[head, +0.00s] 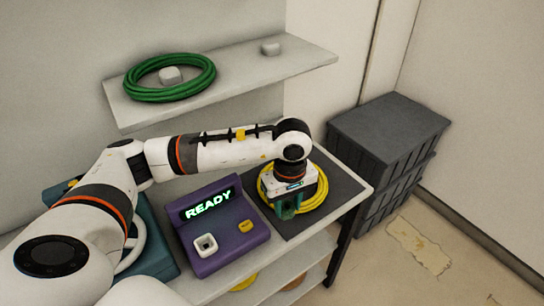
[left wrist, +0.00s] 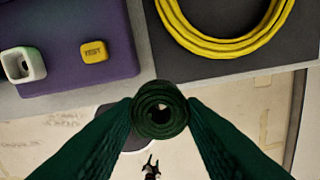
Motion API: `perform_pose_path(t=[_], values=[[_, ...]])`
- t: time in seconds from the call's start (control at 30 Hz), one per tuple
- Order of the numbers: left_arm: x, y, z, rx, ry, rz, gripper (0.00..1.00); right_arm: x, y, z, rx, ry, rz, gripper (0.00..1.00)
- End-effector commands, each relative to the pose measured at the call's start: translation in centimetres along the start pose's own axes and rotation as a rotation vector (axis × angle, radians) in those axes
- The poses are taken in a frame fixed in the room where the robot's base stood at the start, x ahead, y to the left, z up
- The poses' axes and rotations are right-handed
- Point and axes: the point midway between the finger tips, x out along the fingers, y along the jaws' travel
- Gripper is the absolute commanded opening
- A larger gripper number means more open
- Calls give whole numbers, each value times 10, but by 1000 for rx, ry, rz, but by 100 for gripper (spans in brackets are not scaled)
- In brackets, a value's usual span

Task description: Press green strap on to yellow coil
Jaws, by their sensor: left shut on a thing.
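The yellow coil (head: 320,189) lies on a dark mat at the right end of the bench; it also shows at the upper right of the left wrist view (left wrist: 226,46). My left gripper (head: 288,211) is over the coil's near left side in the head view and hides part of it. In the left wrist view the green strap (left wrist: 160,110), a dark rolled piece, is held between the two green fingers. The strap appears apart from the coil there, past the mat's edge in the picture. Its height above the coil cannot be told. My right gripper is not in view.
A purple console (head: 222,255) reading READY, with a white socket and a yellow button, stands left of the mat (head: 345,190). A teal case (head: 150,262) is further left. A green coil (head: 130,85) lies on the upper shelf. Dark crates (head: 385,140) stand at the right.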

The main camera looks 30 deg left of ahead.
Motion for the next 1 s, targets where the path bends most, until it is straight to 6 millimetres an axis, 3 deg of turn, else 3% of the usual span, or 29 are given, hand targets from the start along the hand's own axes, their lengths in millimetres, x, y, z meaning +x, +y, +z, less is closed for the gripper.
perform_pose_path(t=[0.03, 0.2, 0.5, 0.7, 1.0], values=[[-7, -5, 11, -158, 3, 4, 15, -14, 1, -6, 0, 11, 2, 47], [-7, -16, 49, -729, 2, 6, 15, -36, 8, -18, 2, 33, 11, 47], [3, -13, 112, -1661, -1, 6, 15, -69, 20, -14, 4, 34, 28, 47], [11, -6, 130, -1964, 0, 3, 15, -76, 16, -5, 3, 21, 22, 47], [23, -6, 133, -2020, 1, 2, 15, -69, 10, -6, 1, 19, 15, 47]])
